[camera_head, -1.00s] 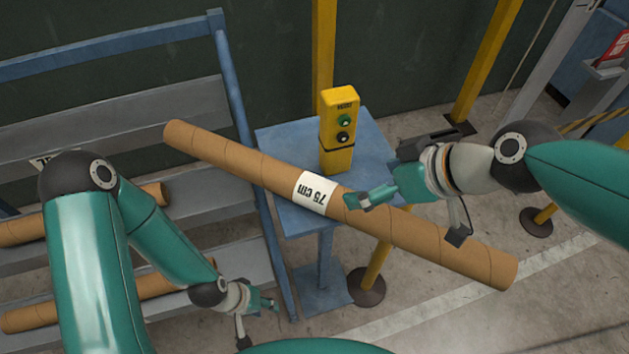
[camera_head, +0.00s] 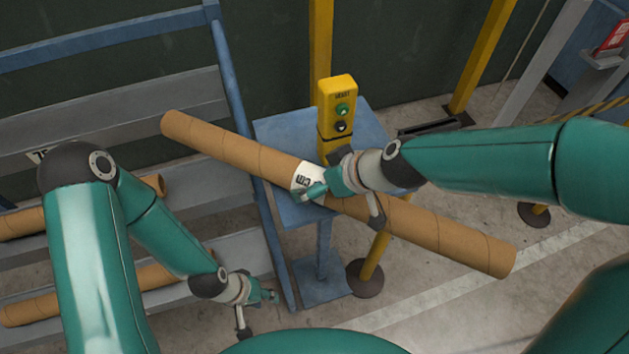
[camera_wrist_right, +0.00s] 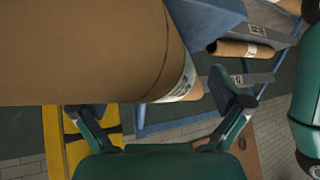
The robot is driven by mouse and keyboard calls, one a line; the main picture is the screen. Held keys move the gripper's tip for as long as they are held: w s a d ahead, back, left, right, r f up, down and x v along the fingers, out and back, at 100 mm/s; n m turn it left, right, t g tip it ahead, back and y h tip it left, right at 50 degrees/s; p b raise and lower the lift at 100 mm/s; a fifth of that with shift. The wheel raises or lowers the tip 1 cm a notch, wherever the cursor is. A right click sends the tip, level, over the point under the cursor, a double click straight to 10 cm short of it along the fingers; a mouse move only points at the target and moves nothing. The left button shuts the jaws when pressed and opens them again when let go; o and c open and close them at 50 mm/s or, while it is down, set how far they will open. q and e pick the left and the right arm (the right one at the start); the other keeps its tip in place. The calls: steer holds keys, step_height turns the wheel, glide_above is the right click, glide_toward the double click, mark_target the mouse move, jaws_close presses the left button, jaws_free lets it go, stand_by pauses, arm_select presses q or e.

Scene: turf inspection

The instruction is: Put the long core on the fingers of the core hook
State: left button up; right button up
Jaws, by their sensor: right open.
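The long core (camera_head: 240,152) is a brown cardboard tube with a white label reading cm. It slants from upper left to lower right in front of a blue stand; what bears it is hidden. My right gripper (camera_head: 345,200) is open at its middle, over the label's right edge, with fingers to either side in the picture. In the right wrist view, the core (camera_wrist_right: 80,50) fills the upper left and the open fingers (camera_wrist_right: 160,115) are below it; I cannot tell whether they touch. My left gripper (camera_head: 260,316) is low at left, apart from the core. I cannot make out the core hook.
A yellow button box (camera_head: 337,115) stands on the blue stand (camera_head: 285,130), close behind my right gripper. A rack (camera_head: 230,90) with other cores (camera_head: 30,310) is at left. Yellow posts (camera_head: 480,60) stand behind. Floor (camera_head: 450,285) at lower right is clear.

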steer(key=shift+w+a+f, duration=0.3)
steer(key=shift+a+f, duration=0.05)
steer(key=shift+f, duration=0.2)
steer(key=shift+s, duration=0.1)
steer(key=c, duration=1.5)
steer(key=shift+r, duration=0.1)
steer(key=shift+c, duration=1)
steer(key=shift+r, duration=0.15)
